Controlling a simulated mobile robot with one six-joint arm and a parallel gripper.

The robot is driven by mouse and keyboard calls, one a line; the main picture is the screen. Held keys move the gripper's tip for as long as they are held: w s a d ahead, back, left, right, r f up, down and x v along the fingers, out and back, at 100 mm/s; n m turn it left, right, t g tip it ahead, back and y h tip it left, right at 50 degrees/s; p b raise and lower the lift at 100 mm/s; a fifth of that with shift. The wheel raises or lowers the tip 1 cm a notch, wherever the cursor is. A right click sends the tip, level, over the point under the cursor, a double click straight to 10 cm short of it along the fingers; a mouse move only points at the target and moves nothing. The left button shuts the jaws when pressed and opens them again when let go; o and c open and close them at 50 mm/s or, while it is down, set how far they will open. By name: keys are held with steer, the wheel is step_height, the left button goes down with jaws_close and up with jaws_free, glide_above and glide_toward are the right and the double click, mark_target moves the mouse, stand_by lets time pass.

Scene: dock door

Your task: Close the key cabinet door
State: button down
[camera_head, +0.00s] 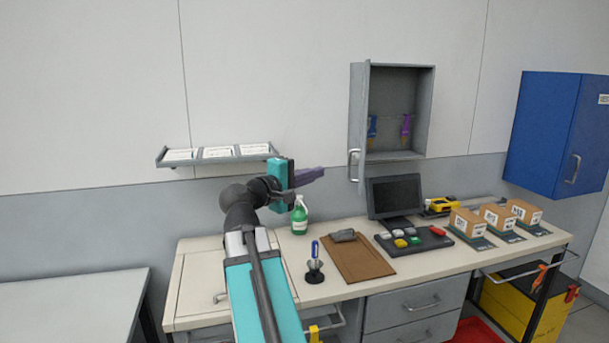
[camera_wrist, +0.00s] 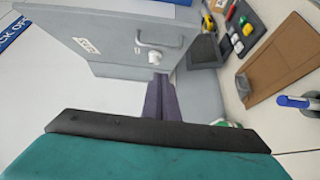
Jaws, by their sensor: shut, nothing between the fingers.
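The grey key cabinet (camera_head: 396,155) hangs on the wall above the workbench. Its door (camera_head: 358,115) is hinged at the left and stands wide open, swung out toward me. A pale bar handle (camera_head: 353,165) sits low on the door. In the wrist view, the door (camera_wrist: 110,28) shows its outer face with a small label, the handle (camera_wrist: 160,38) and a round lock beneath it. My gripper (camera_head: 322,171) is shut and empty, to the left of the door's lower part. In the wrist view, its purple fingers (camera_wrist: 158,80) point toward the door near the lock; contact cannot be told.
Blue and purple tagged keys hang inside the cabinet. A wall shelf (camera_head: 219,153) is left of my gripper. A green bottle (camera_head: 299,218) stands below it, and a monitor (camera_head: 394,196) stands under the cabinet. A blue wall cabinet (camera_head: 543,130) hangs at the right.

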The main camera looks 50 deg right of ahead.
steer(key=s+d+p, duration=0.2)
steer(key=s+d, duration=0.1)
steer(key=d, duration=0.3)
steer(key=shift+s, duration=0.2)
